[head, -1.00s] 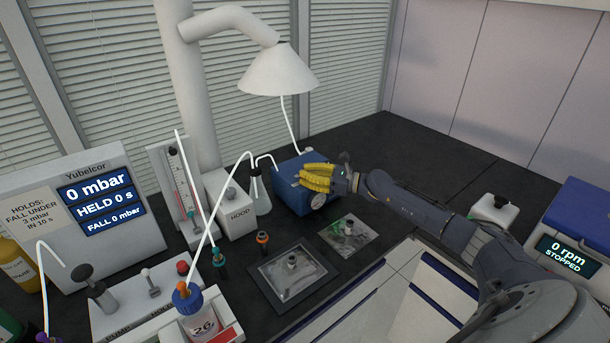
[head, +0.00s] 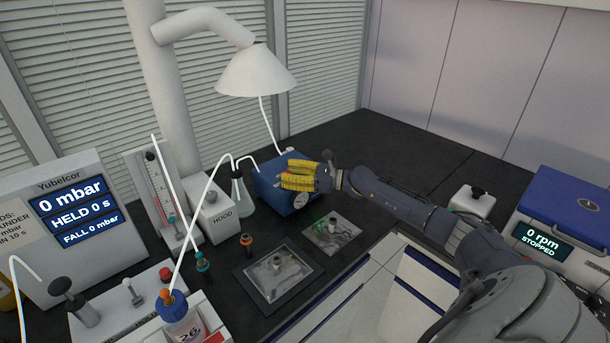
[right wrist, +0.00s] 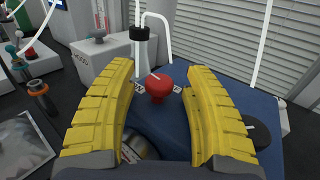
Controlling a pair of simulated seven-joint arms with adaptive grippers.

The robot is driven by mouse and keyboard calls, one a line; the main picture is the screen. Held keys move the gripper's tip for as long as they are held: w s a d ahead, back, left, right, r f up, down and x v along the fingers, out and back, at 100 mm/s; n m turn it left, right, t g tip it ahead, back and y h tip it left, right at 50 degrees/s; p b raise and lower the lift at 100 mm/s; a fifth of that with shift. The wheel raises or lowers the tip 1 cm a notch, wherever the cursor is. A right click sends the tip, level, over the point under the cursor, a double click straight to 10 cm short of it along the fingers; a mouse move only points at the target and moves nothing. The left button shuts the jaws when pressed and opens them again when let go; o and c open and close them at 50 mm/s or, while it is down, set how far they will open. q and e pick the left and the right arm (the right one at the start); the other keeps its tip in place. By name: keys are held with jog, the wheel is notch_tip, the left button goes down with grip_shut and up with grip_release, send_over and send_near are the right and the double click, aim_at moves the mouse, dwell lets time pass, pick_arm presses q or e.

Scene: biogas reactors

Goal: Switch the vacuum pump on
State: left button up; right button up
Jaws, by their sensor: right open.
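The vacuum pump (head: 268,192) is a blue box on the dark bench, with a round gauge on its front. In the right wrist view its blue top (right wrist: 238,98) carries a red knob (right wrist: 158,88) with a white pointer line slanting up and left. My right gripper (head: 284,177) is at the pump's top. Its yellow fingers are open, one on each side of the red knob; I cannot tell whether they touch it. In the head view the fingers hide the knob. My left gripper is not in view.
A glass flask (head: 239,192) with white tubing stands left of the pump, beside the hood box (head: 213,214). A white lamp-shaped hood (head: 255,70) hangs above. The pressure display (head: 74,208) reads 0 mbar.

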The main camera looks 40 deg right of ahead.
jog(key=v, duration=1.1)
jog(key=shift+s+d, duration=0.1)
jog(key=shift+s, duration=0.05)
